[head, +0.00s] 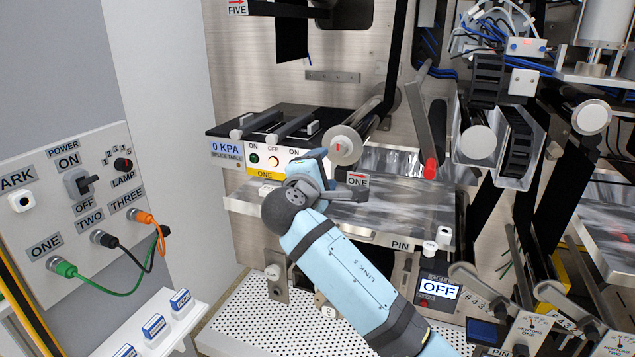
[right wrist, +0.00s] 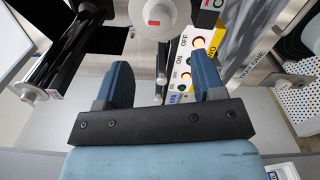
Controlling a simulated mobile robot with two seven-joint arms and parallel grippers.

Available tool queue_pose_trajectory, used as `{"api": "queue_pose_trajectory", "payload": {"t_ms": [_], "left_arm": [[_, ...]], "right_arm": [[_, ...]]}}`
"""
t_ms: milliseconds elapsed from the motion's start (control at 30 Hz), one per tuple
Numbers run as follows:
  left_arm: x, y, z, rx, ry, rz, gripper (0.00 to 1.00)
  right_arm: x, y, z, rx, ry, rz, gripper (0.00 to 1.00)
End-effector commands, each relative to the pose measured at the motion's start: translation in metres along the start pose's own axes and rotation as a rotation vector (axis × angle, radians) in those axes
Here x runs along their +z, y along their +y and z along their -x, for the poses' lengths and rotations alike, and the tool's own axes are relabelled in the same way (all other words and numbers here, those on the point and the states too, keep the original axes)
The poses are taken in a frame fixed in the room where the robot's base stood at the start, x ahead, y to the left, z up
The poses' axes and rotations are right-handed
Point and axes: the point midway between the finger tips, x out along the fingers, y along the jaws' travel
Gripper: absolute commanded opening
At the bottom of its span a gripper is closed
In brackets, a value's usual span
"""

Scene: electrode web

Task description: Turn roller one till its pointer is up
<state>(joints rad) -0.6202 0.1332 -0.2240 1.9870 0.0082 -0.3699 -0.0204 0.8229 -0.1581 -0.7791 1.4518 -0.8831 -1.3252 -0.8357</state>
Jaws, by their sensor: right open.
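The roller with the ONE tag (head: 357,181) below it has a round silver end face (head: 344,146) with a short red pointer mark. In the right wrist view, a silver roller end (right wrist: 155,12) with a red mark lies beyond my fingertips. My right gripper (head: 332,173) is just below and left of roller one in the head view. It also shows in the right wrist view (right wrist: 160,64), with its fingers apart and nothing between them. My left gripper is not in view.
The splice table (head: 225,147) with its rails and ON/OFF panel (head: 276,160) is at the left. A metal table (head: 400,222) is below the roller. A red-tipped lever (head: 430,168) is at the right. A socket panel (head: 80,215) stands far left.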

Motion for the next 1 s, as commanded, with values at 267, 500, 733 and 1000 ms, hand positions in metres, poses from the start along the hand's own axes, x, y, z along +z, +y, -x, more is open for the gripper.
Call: {"api": "queue_pose_trajectory", "payload": {"t_ms": [267, 500, 733, 1000], "left_arm": [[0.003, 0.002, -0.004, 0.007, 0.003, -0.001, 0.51], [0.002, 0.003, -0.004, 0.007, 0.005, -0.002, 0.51], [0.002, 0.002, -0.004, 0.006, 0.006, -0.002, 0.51], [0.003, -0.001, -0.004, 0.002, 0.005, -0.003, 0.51]], "right_arm": [[0.000, 0.000, 0.026, 0.000, 0.000, -0.001, 0.63], [0.000, 0.000, 0.028, 0.000, 0.000, 0.000, 0.63], [0.008, -0.035, 0.028, -0.083, 0.022, -0.066, 0.63], [0.062, -0.199, 0.061, -0.488, 0.051, -0.425, 0.63]]}}
